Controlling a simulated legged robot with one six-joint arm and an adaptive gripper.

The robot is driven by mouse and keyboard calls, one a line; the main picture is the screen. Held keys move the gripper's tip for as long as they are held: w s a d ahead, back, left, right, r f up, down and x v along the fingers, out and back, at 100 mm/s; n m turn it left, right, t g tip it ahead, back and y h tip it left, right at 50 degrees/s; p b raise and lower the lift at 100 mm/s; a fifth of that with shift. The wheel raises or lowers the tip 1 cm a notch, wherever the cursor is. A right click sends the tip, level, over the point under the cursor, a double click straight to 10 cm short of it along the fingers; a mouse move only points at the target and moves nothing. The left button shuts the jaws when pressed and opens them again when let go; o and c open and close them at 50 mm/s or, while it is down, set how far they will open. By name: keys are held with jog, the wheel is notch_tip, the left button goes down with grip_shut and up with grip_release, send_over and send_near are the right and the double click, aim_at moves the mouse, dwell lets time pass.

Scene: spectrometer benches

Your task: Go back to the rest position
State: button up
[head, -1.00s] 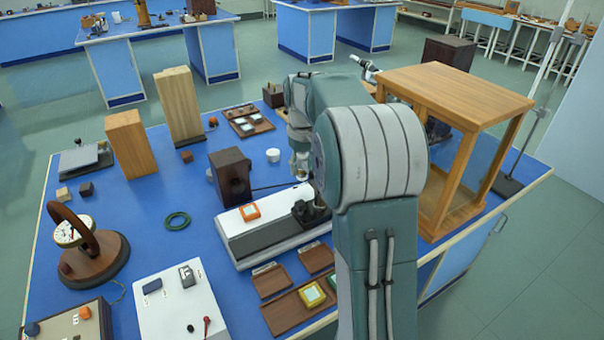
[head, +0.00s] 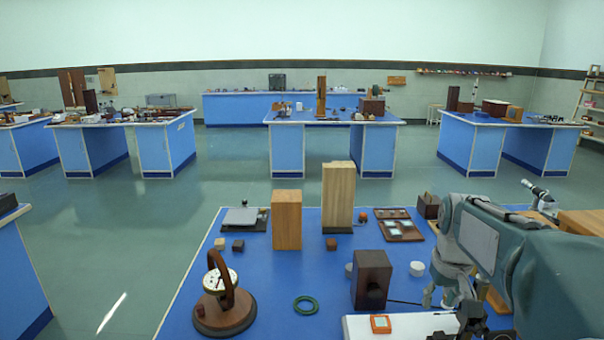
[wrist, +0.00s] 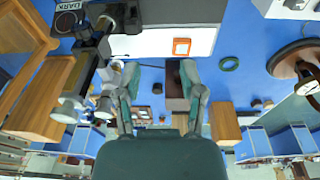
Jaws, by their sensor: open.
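My gripper (wrist: 159,72) is open in the wrist view, its two fingers spread with nothing between them. Blue bench top shows beyond the fingers, and a dark block (wrist: 177,82) lies behind the right one. In the head view my arm comes in from the right edge, and my gripper (head: 436,296) hangs low over the bench, partly hidden. The dark box (head: 371,280) stands to its left. A white base (head: 400,325) with an orange-framed square (head: 380,323) lies below and to the left. They also show in the wrist view.
The blue bench (head: 265,290) carries a light wooden block (head: 287,220), a taller one (head: 337,195), a green ring (head: 306,305) and a round dial on a wooden stand (head: 222,300). In the wrist view a dark instrument (wrist: 103,48) stands close left of my gripper. Open floor lies beyond the bench.

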jog(key=s+a+t, duration=0.2)
jog(key=s+a, duration=0.3)
jog(key=s, duration=0.5)
jog(key=s+a+t, duration=0.2)
jog(key=s+a, duration=0.3)
jog(key=s, duration=0.5)
jog(key=shift+a+f, duration=0.4)
